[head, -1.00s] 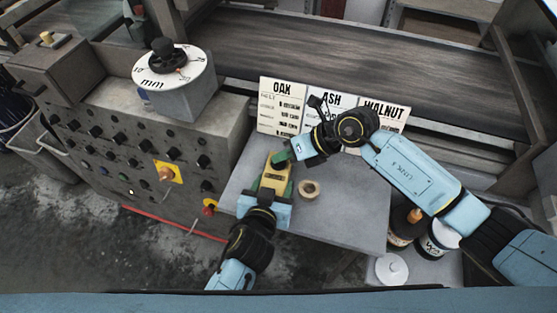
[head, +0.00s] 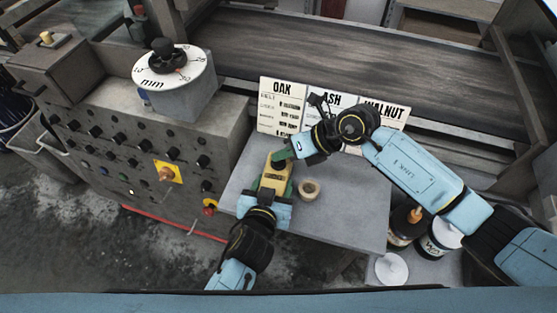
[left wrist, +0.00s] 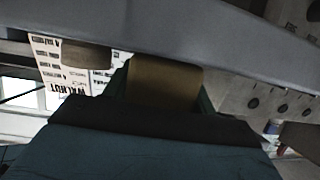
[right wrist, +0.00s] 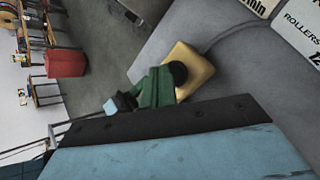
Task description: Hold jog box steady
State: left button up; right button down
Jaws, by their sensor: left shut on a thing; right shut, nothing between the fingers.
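The yellow jog box (head: 273,181) is on the small grey side table in the head view, with a dark round button at its far end. My left gripper (head: 272,188) is shut on the jog box from the near side, its green fingers along the box's sides. The box also shows between the fingers in the left wrist view (left wrist: 165,84). My right gripper (head: 283,156) is shut and empty, its green fingertips at the button end. In the right wrist view the box (right wrist: 190,68) and its black button (right wrist: 178,73) lie just beyond the fingers; I cannot tell whether they touch.
OAK, ASH and WALNUT cards (head: 283,105) stand behind. A control panel (head: 130,150) with knobs is at left. Bottles (head: 405,222) and a white lid (head: 391,268) are at lower right.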

aim_at(283, 163)
jog(key=shift+r, duration=0.2)
jog(key=shift+r, duration=0.15)
jog(key=shift+r, duration=2.4)
dwell(0.8)
notch_tip(283, 163, up, 4)
jog(key=shift+f, duration=0.1)
jog(key=shift+f, duration=4.4)
jog(key=shift+f, duration=0.2)
